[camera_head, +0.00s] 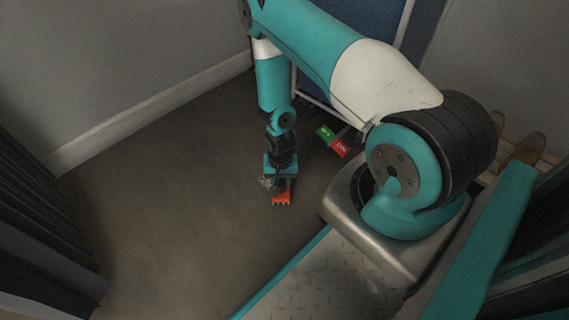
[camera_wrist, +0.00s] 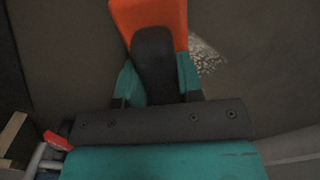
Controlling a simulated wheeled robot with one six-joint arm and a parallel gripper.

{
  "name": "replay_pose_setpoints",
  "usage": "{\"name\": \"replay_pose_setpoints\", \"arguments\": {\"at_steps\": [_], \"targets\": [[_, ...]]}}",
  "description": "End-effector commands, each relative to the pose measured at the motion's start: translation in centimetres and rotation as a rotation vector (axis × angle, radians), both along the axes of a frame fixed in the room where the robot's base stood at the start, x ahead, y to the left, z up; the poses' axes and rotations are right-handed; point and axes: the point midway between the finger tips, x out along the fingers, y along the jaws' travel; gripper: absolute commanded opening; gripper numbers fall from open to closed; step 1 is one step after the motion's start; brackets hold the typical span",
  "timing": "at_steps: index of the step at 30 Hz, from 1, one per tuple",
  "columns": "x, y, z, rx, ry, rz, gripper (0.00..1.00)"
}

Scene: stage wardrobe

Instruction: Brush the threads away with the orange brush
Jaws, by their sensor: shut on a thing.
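The orange brush (camera_head: 281,197) is at the end of my arm, close over the dark floor in the head view. In the wrist view the orange brush (camera_wrist: 152,15) extends upward from my gripper (camera_wrist: 157,85), which is shut on its dark handle. A patch of pale threads (camera_wrist: 205,55) lies on the floor just right of the brush in the wrist view. In the head view a small part of the threads (camera_head: 265,181) shows left of my gripper (camera_head: 278,178); the rest is hidden. I cannot tell whether the bristles touch the floor.
Green (camera_head: 325,134) and red (camera_head: 341,148) labelled blocks sit near a metal frame beyond my arm. Brown shoes (camera_head: 528,148) rest on a slatted rack at the right. Dark hanging fabric (camera_head: 40,215) is at the left. The floor (camera_head: 160,220) left of my gripper is clear.

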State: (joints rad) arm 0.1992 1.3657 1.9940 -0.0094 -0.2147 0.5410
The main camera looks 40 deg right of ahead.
Motion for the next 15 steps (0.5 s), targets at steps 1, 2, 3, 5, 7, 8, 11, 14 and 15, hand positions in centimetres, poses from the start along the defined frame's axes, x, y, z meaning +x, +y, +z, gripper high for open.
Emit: {"name": "replay_pose_setpoints", "arguments": {"at_steps": [1,2,3,5,7,8,11,14,15], "targets": [[0.1,0.0,0.5,0.0,-0.001,0.0,0.12],[0.2,0.0,1.6,-0.001,-0.004,0.0,0.12],[0.1,0.0,2.7,-0.001,-0.004,0.0,0.12],[0.1,0.0,3.0,-0.002,-0.002,0.0,0.12],[0.1,0.0,3.6,-0.002,-0.002,0.0,0.12],[0.1,0.0,3.9,-0.002,-0.002,0.001,0.12],[0.1,0.0,4.8,-0.001,-0.003,0.001,0.12],[0.1,0.1,5.7,-0.001,-0.002,0.001,0.12],[0.1,0.1,6.0,-0.001,-0.002,0.002,0.12]]}}
